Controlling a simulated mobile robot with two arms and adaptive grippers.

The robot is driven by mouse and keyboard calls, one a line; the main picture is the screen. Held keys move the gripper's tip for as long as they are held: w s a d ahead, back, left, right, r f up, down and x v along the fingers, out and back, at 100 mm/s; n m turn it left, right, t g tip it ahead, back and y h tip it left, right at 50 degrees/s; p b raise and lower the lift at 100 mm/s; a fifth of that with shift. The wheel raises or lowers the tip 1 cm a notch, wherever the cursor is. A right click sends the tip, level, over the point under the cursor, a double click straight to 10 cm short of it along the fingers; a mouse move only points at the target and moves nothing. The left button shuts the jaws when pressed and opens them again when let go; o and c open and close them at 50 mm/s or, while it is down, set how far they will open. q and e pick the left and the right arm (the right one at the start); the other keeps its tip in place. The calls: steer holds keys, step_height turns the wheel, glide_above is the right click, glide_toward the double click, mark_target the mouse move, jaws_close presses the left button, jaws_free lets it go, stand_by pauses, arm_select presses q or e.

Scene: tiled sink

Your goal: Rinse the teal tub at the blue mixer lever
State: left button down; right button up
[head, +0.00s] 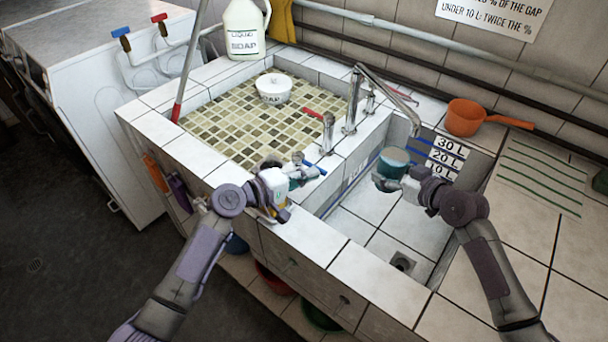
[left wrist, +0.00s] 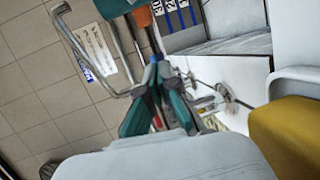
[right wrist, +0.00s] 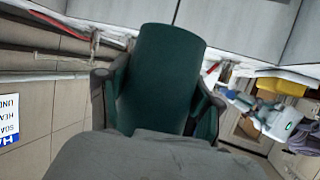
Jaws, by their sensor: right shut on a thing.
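The teal tub (head: 395,160) is over the right basin, near and a little below the faucet spout (head: 415,128). My right gripper (head: 385,182) is shut on it; the right wrist view shows the tub (right wrist: 165,75) between the two fingers. The blue mixer lever (head: 313,168) points towards the front of the sink divider. My left gripper (head: 300,172) is beside that lever. In the left wrist view its fingertips (left wrist: 155,75) are close together, with a blue piece just past them; contact cannot be told. No water stream is visible.
A red lever (head: 313,113) is on the divider behind. A white bowl (head: 273,87) sits in the left tiled basin, with a soap jug (head: 244,30) behind it. An orange scoop (head: 465,117) lies on the right ledge. The right basin floor (head: 380,235) is clear.

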arm_select(q)
steer(key=shift+s+a, duration=0.2)
steer(key=shift+s, duration=0.2)
arm_select(e)
steer(key=shift+w+d, duration=0.15)
arm_select(q)
steer(key=s+a+r, duration=0.2)
steer(key=s+a, duration=0.5)
steer(key=s, duration=0.3)
steer(key=shift+s+r, duration=0.3)
steer(key=shift+a, duration=0.15)
